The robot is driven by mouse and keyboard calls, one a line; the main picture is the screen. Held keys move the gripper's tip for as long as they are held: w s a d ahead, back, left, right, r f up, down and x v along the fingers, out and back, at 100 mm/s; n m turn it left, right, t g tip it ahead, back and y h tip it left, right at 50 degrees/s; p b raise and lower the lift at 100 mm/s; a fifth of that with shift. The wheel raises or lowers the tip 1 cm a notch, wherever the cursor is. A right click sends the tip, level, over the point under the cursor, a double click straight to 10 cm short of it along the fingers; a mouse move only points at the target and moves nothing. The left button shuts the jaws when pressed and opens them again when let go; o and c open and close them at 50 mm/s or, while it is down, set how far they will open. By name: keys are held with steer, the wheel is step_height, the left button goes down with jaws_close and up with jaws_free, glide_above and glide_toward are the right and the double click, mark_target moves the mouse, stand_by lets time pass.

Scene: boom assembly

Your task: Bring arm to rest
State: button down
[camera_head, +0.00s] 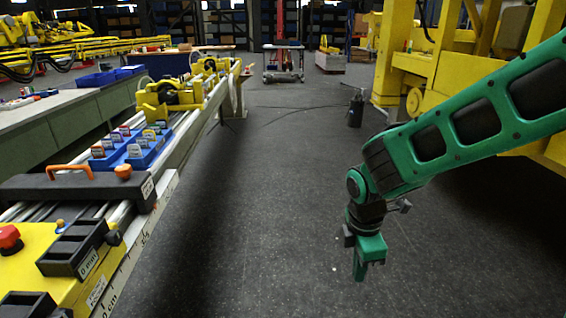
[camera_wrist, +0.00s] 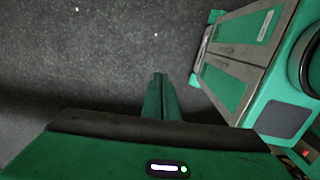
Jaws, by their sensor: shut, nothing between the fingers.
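My gripper (camera_head: 360,270) hangs from the end of my green and black arm at the right of the head view. It points down over the bare dark floor (camera_head: 260,215). Its green fingers are together with nothing between them. In the wrist view my gripper (camera_wrist: 159,82) shows as closed green fingers, with the grey floor (camera_wrist: 80,60) beyond. The green and grey body at the right of the wrist view looks like my own base. My gripper touches nothing.
A long workbench rail at the left carries a blue tray (camera_head: 131,155) with small containers, a black block with an orange handle (camera_head: 70,171), and a red button (camera_head: 9,238). Yellow machinery (camera_head: 405,70) stands behind my arm. A dark canister (camera_head: 355,110) stands on the floor.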

steer(key=s+d+r+m, duration=0.3)
steer(key=s+d+m, duration=0.1)
steer(key=d+m, duration=0.35)
steer(key=s+d+r+m, duration=0.35)
steer(key=d+m, duration=0.25)
steer(key=d, duration=0.3)
steer(key=s+d+r+m, duration=0.1)
steer(key=s+d+m, duration=0.2)
steer(key=s+m, duration=0.2)
steer(key=s+d+r+m+y, duration=0.1)
steer(key=s+d+m, duration=0.2)
steer(key=s+m, duration=0.3)
steer(key=shift+d+r+m+g, duration=0.3)
steer(key=shift+r+m+g, duration=0.05)
steer(key=shift+r+g, duration=0.05)
